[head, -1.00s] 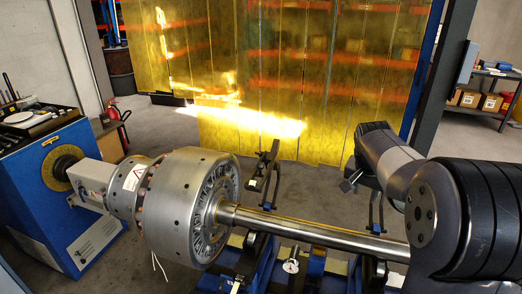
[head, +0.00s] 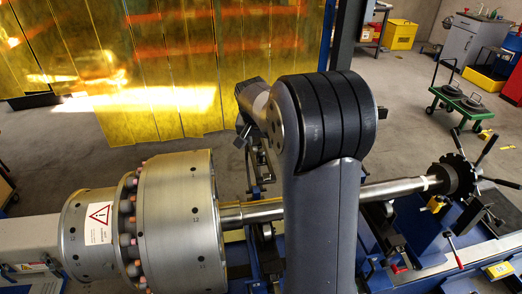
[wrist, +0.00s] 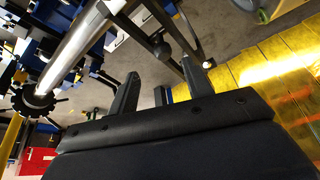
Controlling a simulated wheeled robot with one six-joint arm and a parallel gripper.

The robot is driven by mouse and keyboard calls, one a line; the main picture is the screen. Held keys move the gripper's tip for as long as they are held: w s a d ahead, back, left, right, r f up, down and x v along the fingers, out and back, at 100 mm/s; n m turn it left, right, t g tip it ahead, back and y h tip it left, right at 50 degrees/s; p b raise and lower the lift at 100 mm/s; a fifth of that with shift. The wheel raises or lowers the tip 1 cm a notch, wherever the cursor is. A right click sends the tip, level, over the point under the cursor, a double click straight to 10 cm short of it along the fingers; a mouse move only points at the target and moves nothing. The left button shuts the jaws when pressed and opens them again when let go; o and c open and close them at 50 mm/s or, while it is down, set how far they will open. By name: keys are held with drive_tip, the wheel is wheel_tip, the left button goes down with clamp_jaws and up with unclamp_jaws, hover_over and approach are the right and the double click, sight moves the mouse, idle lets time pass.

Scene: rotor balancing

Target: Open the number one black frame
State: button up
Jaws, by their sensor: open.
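A black frame (head: 250,160) stands near the shaft in the head view, partly hidden behind my arm. I cannot read a number on it. In the wrist view, dark bars of a black frame (wrist: 172,32) rise beside the steel shaft (wrist: 80,45), beyond my fingertips. My gripper (wrist: 160,84) is open in the wrist view, its two fingers apart with nothing held between them. It looks apart from the frame, but the exact gap is hard to judge. In the head view my arm hides much of this area.
The large steel rotor (head: 180,220) lies at the left. The shaft runs right to a black hub with spokes (head: 458,175) on a blue stand. Yellow curtain strips (head: 150,100) hang behind. A green trolley (head: 465,100) stands back right on open floor.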

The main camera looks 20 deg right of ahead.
sight(261, 152)
drive_tip(key=x, duration=0.6)
drive_tip(key=shift+w+f+p, duration=0.25)
drive_tip(key=shift+f+p, duration=0.05)
drive_tip(key=shift+p, duration=0.05)
drive_tip(key=shift+c, duration=0.5)
clamp_jaws()
